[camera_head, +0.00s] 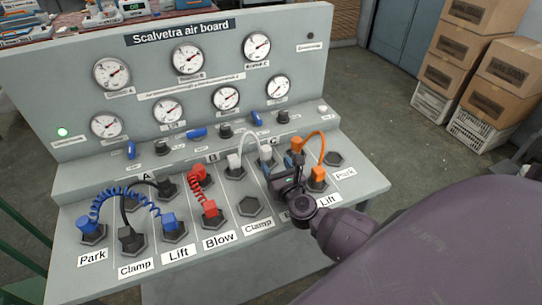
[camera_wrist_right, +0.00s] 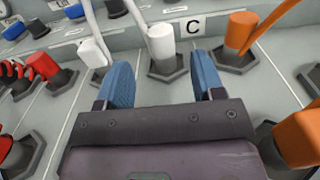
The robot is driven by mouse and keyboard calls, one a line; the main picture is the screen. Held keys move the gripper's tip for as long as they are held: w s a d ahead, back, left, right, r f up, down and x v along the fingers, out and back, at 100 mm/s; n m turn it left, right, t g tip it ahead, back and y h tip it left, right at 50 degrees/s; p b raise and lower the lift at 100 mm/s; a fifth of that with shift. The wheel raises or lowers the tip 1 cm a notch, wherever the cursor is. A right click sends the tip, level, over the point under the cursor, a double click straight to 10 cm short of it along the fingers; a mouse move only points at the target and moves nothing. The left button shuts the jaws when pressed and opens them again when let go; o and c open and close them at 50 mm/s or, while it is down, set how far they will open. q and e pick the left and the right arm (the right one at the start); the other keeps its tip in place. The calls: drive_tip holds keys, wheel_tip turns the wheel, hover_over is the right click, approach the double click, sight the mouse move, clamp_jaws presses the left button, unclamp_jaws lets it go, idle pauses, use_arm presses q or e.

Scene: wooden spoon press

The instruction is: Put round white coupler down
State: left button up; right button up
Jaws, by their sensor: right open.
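The round white coupler (camera_wrist_right: 162,43) sits upright in a dark hexagonal socket beside the C label in the right wrist view. In the head view it (camera_head: 266,153) stands at the right end of a white hose. My right gripper (camera_wrist_right: 163,78) is open, its two blue fingers apart with nothing between them. The coupler is just beyond the fingertips, and I see no contact. In the head view the right gripper (camera_head: 284,170) is over the board's lower right part. A blockier white coupler (camera_wrist_right: 94,50) ends the hose's other side. My left gripper is not in view.
Orange couplers (camera_wrist_right: 240,32) with an orange hose stand close on the right. Red couplers (camera_head: 210,208) and blue couplers (camera_head: 89,224) are to the left. An empty Clamp socket (camera_head: 250,206) lies left of the gripper. Gauges (camera_head: 225,98) line the upright panel behind.

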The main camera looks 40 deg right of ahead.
drive_tip(key=v, duration=0.3)
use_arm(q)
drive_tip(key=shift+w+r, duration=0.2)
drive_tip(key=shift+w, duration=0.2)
use_arm(e)
drive_tip(key=shift+s, duration=0.2)
